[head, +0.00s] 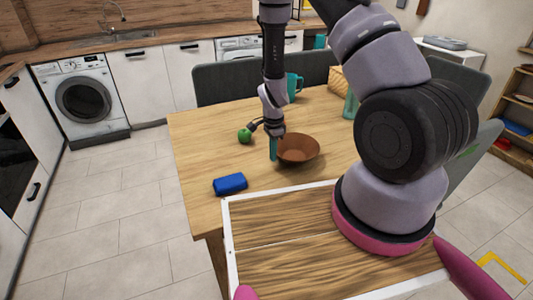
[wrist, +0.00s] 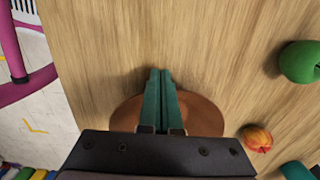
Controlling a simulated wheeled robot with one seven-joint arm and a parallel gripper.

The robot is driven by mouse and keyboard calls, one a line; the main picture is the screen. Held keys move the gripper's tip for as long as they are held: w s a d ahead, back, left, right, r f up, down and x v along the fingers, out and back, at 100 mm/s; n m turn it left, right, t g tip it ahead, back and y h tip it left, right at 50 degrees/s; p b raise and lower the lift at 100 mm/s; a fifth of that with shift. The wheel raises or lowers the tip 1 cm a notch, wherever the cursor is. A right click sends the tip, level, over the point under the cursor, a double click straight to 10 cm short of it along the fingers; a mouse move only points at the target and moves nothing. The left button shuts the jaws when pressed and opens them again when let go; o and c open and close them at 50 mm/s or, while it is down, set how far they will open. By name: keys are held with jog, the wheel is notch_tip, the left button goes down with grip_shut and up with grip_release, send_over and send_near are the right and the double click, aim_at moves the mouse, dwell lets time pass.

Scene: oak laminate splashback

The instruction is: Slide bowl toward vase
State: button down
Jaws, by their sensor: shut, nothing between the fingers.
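The brown bowl (head: 299,149) stands upright on the wooden table, near its middle. In the wrist view the bowl (wrist: 206,116) is partly hidden behind my fingers and gripper body. My gripper (head: 273,150) points down at the bowl's left side in the head view. Its teal fingers are shut together with nothing between them, also in the wrist view (wrist: 161,80). I cannot tell whether they touch the bowl. A teal-green glass object (head: 350,104), likely the vase, stands farther back to the right of the bowl, partly hidden by my arm.
A green apple (head: 245,135) lies left of the bowl, and a blue block (head: 230,184) lies nearer the front edge. A teal mug (head: 294,86) and a wicker basket (head: 337,83) stand at the back. A red-yellow fruit (wrist: 257,138) shows in the wrist view.

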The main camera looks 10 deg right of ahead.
jog(key=shift+d, duration=0.25)
jog(key=w+d, duration=0.1)
jog(key=d, duration=0.6)
jog(key=w+d, duration=0.2)
jog(key=d, duration=0.5)
jog(key=w+d, duration=0.1)
jog(key=d, duration=0.6)
jog(key=shift+w+d, duration=0.25)
jog(key=shift+d, duration=0.15)
